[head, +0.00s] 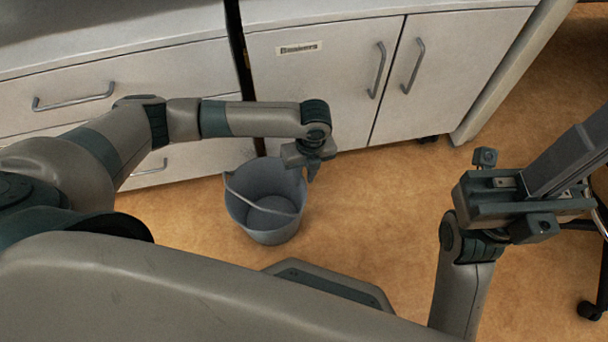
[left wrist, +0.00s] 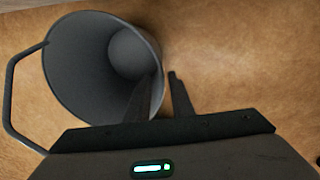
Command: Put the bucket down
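The grey bucket (head: 265,205) stands upright on the floor in front of the cabinets, with its thin handle (head: 262,208) tipped over to one side. In the left wrist view the bucket (left wrist: 75,75) shows its hollow inside, and the handle (left wrist: 12,95) sticks out to the left. My left gripper (head: 312,172) is at the bucket's right rim. In the left wrist view the gripper (left wrist: 162,78) has one finger over the bucket's inside and the other outside the wall, with a gap between them. My right gripper (head: 578,155) is away from the bucket, its fingers side by side.
White cabinets with drawers (head: 110,85) and doors (head: 330,95) stand behind the bucket. The tan floor (head: 380,215) is clear to the bucket's right. A dark wheeled chair base (head: 592,308) is at the far right edge.

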